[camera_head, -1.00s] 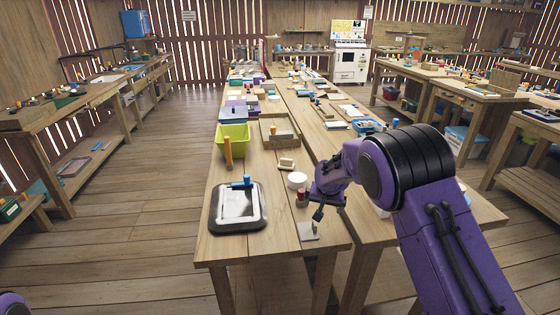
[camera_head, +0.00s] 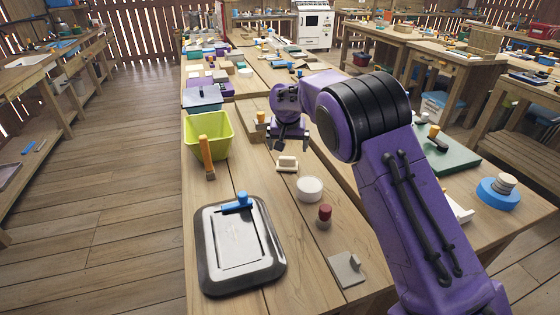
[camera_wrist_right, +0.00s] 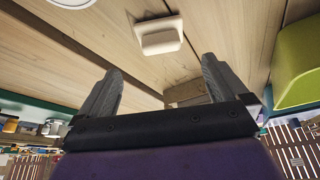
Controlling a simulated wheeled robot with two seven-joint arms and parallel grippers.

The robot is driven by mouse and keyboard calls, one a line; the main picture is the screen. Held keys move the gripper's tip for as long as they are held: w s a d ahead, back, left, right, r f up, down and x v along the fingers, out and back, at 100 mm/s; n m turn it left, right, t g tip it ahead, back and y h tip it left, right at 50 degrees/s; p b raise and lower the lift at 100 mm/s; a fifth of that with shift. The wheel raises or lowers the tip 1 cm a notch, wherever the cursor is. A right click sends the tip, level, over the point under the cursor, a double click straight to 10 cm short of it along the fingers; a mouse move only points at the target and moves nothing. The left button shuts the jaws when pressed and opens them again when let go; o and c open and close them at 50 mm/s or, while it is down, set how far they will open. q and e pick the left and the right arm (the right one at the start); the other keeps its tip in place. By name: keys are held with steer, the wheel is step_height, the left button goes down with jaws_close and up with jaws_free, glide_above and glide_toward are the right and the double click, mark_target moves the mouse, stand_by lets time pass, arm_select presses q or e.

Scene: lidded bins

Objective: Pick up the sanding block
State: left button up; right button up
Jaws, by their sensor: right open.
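My right gripper (camera_head: 288,142) is above the bench, just beyond the block in the head view. Its two fingers show spread apart in the right wrist view (camera_wrist_right: 161,70), with nothing between them. The block is apart from the fingers. My left gripper is in neither current view.
A black tray (camera_head: 206,270) lies at the front left. Bare bench surrounds the block.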

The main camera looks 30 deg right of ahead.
mark_target(287, 157)
steer(key=x, duration=0.9)
steer(key=shift+a+f+p, duration=0.1)
steer(key=shift+f+p, duration=0.2)
steer(key=shift+p, duration=0.1)
steer(key=shift+r, duration=0.1)
steer(key=c, duration=1.1)
steer(key=shift+r, duration=0.5)
steer(key=v, duration=0.3)
steer(key=shift+w+r+b, duration=0.15)
steer(key=shift+r+b, duration=0.05)
steer(key=shift+b, duration=0.15)
steer(key=s+a+r+b, duration=0.1)
steer(key=s+a+r, duration=0.2)
steer(key=s+r, duration=0.6)
steer(key=s, duration=0.4)
steer(key=o, duration=0.6)
steer(key=shift+d, duration=0.1)
steer(key=c, duration=0.3)
steer(key=shift+f, duration=0.1)
steer(key=shift+c, duration=0.2)
